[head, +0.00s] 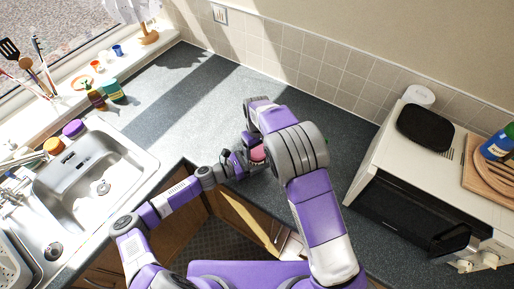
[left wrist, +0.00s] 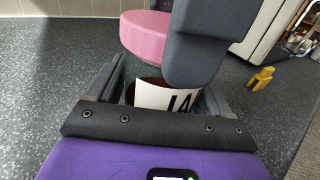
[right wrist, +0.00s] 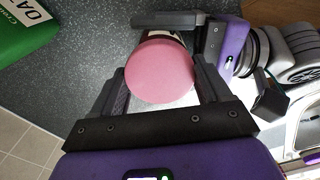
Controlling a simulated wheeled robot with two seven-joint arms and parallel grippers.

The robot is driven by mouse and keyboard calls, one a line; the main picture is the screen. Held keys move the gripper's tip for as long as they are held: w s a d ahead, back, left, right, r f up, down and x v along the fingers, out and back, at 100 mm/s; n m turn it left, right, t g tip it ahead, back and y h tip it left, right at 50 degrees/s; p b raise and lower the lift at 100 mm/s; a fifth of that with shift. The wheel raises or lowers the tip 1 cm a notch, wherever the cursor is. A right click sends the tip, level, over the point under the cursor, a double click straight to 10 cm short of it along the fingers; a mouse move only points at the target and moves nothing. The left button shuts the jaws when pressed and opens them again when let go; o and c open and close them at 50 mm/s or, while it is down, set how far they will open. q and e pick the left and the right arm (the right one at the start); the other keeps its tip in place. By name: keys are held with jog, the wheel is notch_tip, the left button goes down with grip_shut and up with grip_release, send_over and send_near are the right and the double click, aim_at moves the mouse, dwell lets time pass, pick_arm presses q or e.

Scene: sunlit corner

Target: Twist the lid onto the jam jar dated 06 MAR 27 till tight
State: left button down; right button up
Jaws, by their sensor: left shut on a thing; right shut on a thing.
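The pink lid (right wrist: 160,74) sits between the fingers of my right gripper (right wrist: 163,82), which is shut on it. The lid also shows in the left wrist view (left wrist: 144,38), above the jar. The jam jar (left wrist: 150,93) has dark contents and a white label with part of the letters "JA" showing. My left gripper (left wrist: 162,98) is shut on the jar's body. A dark finger of my right gripper hides part of jar and lid. Whether the lid touches the rim is unclear. The date is not readable. In the head view the lid (head: 257,153) is partly covered by my right arm.
A green box (right wrist: 22,38) lies near the jar in the right wrist view. A small yellow object (left wrist: 262,78) stands on the counter. The white oven (head: 400,190) is at the right, the sink (head: 95,175) at the left.

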jog(key=m, duration=1.2)
jog(key=o, duration=1.1)
notch_tip(320, 180, up, 12)
